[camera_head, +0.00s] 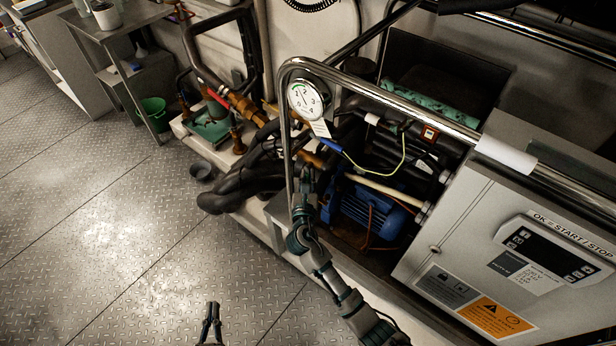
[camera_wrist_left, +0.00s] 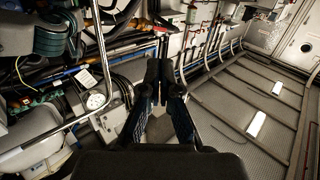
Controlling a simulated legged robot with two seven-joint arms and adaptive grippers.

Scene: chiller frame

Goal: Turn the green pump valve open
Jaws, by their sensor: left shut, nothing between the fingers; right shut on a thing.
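A dark green pump-like block (camera_head: 210,130) sits low on a pale ledge at the upper left of the head view. Brass pipework and a red lever (camera_head: 217,97) are just above it; I cannot tell for sure which part is the valve. My left gripper (camera_head: 210,308) is shut and empty over the floor at the bottom, well short of the block; its dark fingers also show in the left wrist view (camera_wrist_left: 163,72). My right gripper (camera_head: 304,185) is shut beside the chrome rail, right of the block. Its arm hides what it holds.
The chrome rail (camera_head: 287,110) bends around a pressure gauge (camera_head: 306,98). Black hoses (camera_head: 245,180) and a blue motor (camera_head: 368,212) lie close by. A control box (camera_head: 510,240) fills the right. The plate floor (camera_head: 100,220) at left is clear. A green bucket (camera_head: 153,108) stands under a bench.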

